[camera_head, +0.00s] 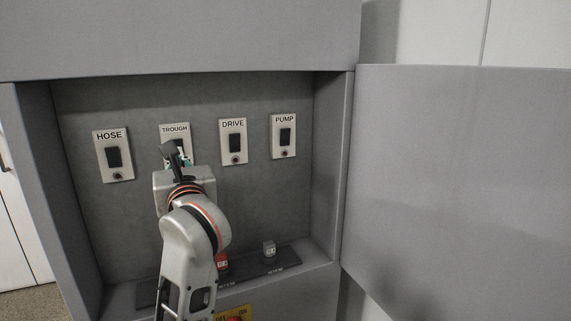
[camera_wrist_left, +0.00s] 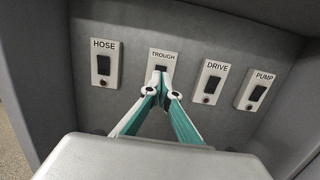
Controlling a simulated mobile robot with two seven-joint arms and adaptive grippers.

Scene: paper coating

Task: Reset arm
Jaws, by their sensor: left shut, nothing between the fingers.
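My left gripper (camera_head: 178,157) is raised inside an open grey cabinet, in front of the switch plate labelled TROUGH (camera_head: 175,131). In the left wrist view its green-sided fingers (camera_wrist_left: 163,88) come together at the tips just below the TROUGH switch (camera_wrist_left: 160,69), with nothing between them. I cannot tell whether the tips touch the plate. The gripper hides the lower part of that plate. My right gripper is not in either view.
Switch plates HOSE (camera_head: 113,156), DRIVE (camera_head: 233,142) and PUMP (camera_head: 284,137) line the back panel. A cabinet door (camera_head: 460,180) stands open at the right. A ledge (camera_head: 255,268) below carries a small grey block (camera_head: 269,248) and a red item (camera_head: 222,262) partly behind my arm.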

